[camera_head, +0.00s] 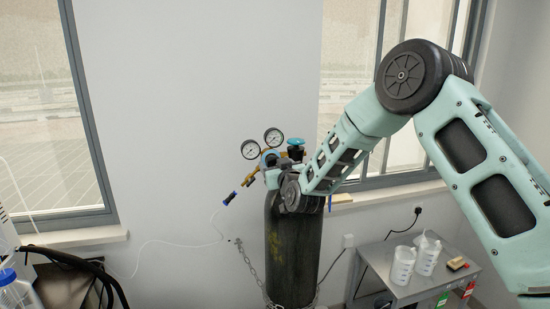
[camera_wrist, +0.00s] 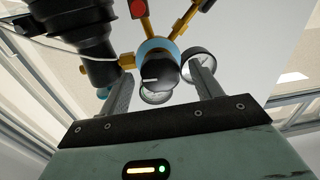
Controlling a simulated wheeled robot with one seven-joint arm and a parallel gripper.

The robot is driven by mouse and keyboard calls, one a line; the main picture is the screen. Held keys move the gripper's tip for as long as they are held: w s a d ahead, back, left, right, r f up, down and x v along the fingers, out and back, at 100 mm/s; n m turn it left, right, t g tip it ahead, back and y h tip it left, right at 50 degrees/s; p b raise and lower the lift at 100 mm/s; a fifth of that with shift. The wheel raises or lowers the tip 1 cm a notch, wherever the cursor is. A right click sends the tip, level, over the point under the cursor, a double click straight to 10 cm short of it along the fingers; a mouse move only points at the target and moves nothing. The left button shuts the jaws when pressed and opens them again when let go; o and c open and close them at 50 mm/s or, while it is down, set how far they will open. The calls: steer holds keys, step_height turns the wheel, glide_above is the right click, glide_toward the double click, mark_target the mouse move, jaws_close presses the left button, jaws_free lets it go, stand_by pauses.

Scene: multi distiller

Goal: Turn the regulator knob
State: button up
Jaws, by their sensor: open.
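The regulator knob (camera_wrist: 160,72) is dark grey with a white mark, in front of a light-blue regulator body (camera_wrist: 153,46) in the wrist view. My gripper (camera_wrist: 160,84) is open, with one finger on each side of the knob. I see gaps between the fingers and the knob, and cannot tell how deep the knob sits between them. In the head view the regulator's two round gauges (camera_head: 250,149) (camera_head: 273,135) show above my gripper (camera_head: 271,174). My wrist hides much of the regulator there.
A dark gas cylinder (camera_head: 291,252) stands by the wall with a chain (camera_head: 250,268) around it. A black and blue valve top (camera_head: 296,145) is close to my wrist. A metal table (camera_head: 403,284) at right holds white containers (camera_head: 403,266). A thin hose (camera_head: 175,242) hangs at left.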

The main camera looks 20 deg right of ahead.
steer(key=shift+w, duration=0.45)
steer(key=c, duration=1)
steer(key=shift+o, duration=0.2)
